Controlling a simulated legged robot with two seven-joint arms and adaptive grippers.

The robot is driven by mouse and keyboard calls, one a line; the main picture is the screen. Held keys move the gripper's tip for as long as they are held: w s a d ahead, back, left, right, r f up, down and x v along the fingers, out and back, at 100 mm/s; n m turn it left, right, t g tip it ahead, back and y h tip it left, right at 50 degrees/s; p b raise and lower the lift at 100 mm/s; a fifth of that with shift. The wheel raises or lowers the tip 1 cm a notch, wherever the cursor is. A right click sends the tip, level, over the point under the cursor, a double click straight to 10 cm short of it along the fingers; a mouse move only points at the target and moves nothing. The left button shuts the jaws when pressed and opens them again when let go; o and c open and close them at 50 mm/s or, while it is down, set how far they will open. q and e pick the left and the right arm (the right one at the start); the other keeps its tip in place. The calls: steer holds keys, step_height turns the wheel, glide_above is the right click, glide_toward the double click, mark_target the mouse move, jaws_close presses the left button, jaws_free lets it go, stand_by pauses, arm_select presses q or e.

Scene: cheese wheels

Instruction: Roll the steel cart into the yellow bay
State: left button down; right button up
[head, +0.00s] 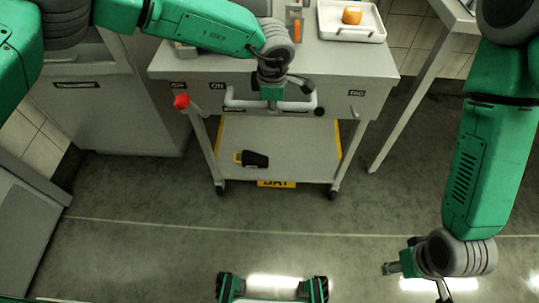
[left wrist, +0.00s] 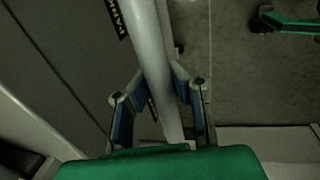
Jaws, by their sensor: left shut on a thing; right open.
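The steel cart (head: 340,62) stands at the top centre of the head view, its handle (head: 237,103) towards me. My left gripper (head: 272,104) is shut on the handle; in the left wrist view the pale handle bar (left wrist: 150,40) runs between the fingers (left wrist: 160,95). Yellow strips (head: 339,146) show at both sides of the cart's lower shelf (head: 290,137). A yellow label (head: 277,184), its lettering partly hidden, shows below the shelf's front edge. The cart hides most of the bay floor. My right gripper (head: 391,269) is open and empty, low on the right, away from the cart.
A black and yellow tool (head: 251,158) lies on the lower shelf. A grey cabinet (head: 125,110) stands left, a table leg (head: 405,95) right. The floor (head: 150,210) in front is clear.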

arm_select(q)
steer(key=shift+w+a+r, duration=0.15)
steer(key=shift+w+a, duration=0.25)
steer(key=shift+a, duration=0.1)
steer(key=shift+w+b, duration=0.5)
steer(key=shift+w, duration=1.4)
steer(key=c, duration=0.7)
jaws_free()
steer(key=shift+s+a, duration=0.15)
steer(key=shift+s, duration=0.05)
steer(key=r, duration=0.2)
steer(key=s+r, duration=0.1)
steer(key=r, duration=0.4)
steer(key=shift+s+r, duration=0.25)
